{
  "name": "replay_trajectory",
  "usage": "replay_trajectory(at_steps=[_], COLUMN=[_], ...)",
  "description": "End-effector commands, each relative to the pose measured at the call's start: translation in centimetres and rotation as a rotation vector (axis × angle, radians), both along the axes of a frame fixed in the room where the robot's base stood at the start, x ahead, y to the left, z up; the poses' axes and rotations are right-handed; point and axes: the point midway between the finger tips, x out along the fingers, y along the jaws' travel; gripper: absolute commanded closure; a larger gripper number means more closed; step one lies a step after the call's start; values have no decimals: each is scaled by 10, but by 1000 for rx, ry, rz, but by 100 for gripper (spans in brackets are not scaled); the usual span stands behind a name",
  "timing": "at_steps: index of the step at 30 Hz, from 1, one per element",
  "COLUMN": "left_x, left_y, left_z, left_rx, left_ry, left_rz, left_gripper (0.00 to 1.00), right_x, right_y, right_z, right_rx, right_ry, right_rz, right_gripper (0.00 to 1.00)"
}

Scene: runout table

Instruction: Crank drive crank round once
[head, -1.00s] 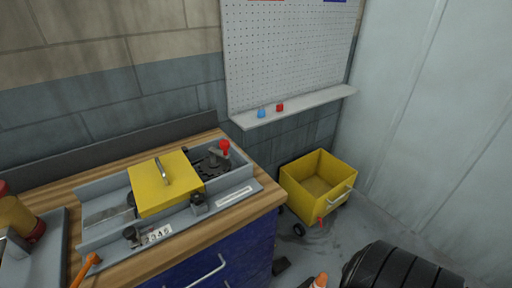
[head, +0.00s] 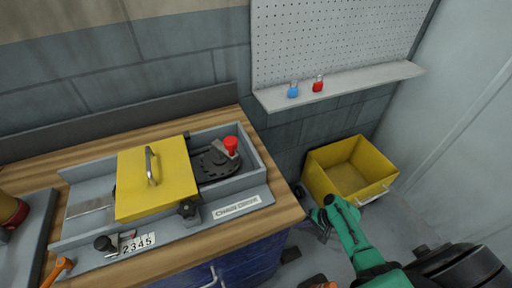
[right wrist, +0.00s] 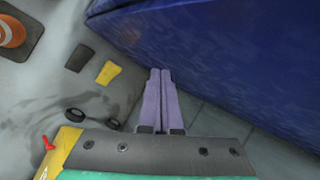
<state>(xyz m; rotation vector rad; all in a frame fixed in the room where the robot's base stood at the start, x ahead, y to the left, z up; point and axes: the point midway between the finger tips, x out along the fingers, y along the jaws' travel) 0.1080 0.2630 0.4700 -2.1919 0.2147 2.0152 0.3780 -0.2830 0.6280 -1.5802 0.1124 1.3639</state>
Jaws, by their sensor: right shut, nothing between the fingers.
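The drive crank is a dark arm on a round black hub (head: 216,164) with a red knob (head: 231,146). It sits in the right end of the grey trough on the bench, beside a label reading "CHAIN DRIVE" (head: 237,208). The knob stands upright at the hub's far right side. My right gripper (right wrist: 160,75) is shut and empty in the right wrist view, its purple fingers in front of the blue cabinet. In the head view my green right arm is low, right of the bench and well apart from the crank. My left gripper is not in view.
A yellow cover (head: 156,184) with a handle stands left of the crank. The wooden bench edge (head: 288,205) and blue cabinet (right wrist: 210,50) lie between my right arm and the crank. A yellow bin (head: 350,172) stands beyond. A shelf (head: 345,85) holds a blue and a red item.

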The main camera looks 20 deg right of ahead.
Motion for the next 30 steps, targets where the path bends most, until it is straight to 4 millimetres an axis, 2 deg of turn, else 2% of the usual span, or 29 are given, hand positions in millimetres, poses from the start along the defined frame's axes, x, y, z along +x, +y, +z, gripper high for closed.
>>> replay_trajectory(at_steps=[1,2,4,5,6,9,12,15,20,30], left_x=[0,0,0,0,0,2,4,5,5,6], left_y=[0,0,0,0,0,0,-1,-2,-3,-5], left_z=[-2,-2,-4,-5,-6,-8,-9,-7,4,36], left_rx=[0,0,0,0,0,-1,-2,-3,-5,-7], left_ry=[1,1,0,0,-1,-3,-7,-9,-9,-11], left_rz=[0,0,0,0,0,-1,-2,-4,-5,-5], left_gripper=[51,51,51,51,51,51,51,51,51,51], right_x=[26,41,73,86,98,104,90,82,86,107], right_y=[1,3,9,11,13,18,20,23,42,113], right_z=[29,51,112,143,189,297,362,385,388,389], right_rx=[77,136,283,350,437,611,693,719,724,725], right_ry=[-51,-84,-176,-224,-293,-455,-558,-592,-590,-589], right_rz=[-15,-21,-6,13,55,212,356,416,418,415], right_gripper=[100,100,100,100,100,100,100,100,100,100])
